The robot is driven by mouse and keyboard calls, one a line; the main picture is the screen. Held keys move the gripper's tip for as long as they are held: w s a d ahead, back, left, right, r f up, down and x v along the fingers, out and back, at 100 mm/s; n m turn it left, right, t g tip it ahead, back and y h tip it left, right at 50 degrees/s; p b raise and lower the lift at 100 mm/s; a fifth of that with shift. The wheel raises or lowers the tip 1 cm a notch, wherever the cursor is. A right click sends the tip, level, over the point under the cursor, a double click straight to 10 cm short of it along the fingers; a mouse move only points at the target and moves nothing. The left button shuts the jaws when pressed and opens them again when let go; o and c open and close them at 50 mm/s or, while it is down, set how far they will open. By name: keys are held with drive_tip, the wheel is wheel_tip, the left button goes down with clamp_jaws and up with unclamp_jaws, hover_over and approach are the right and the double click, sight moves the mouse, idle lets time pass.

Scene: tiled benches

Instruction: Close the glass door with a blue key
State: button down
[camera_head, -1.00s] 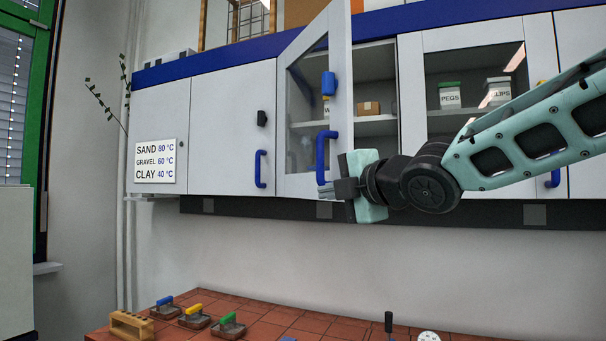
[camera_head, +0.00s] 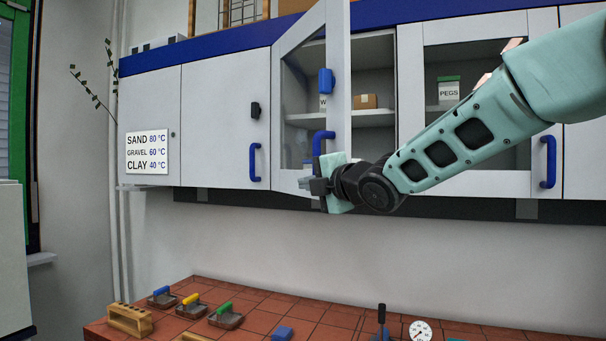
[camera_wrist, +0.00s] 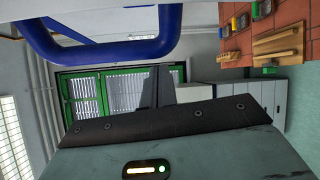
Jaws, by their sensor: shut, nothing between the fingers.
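The glass door (camera_head: 303,110) of the wall cabinet stands ajar, swung out toward me. It has a blue key (camera_head: 326,81) near its free edge and a blue handle (camera_head: 320,140) below that. My gripper (camera_head: 306,184) is shut and empty at the lower part of this door, just below the handle. I cannot tell whether it touches the door. In the wrist view the blue handle (camera_wrist: 100,48) arches close by across the top, and the dark shut fingers (camera_wrist: 160,88) point past it. The handle's lower end is partly hidden by my gripper in the head view.
A closed plain door (camera_head: 227,125) with a black key stands left, and another glass door (camera_head: 475,80) stands right behind my arm. Below is a red tiled bench (camera_head: 260,310) with several trowel-like tools and a wooden block (camera_head: 130,320). The wall between is bare.

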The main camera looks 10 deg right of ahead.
drive_tip(key=shift+d, duration=0.55)
drive_tip(key=shift+d+p, duration=0.1)
drive_tip(key=shift+p, duration=0.2)
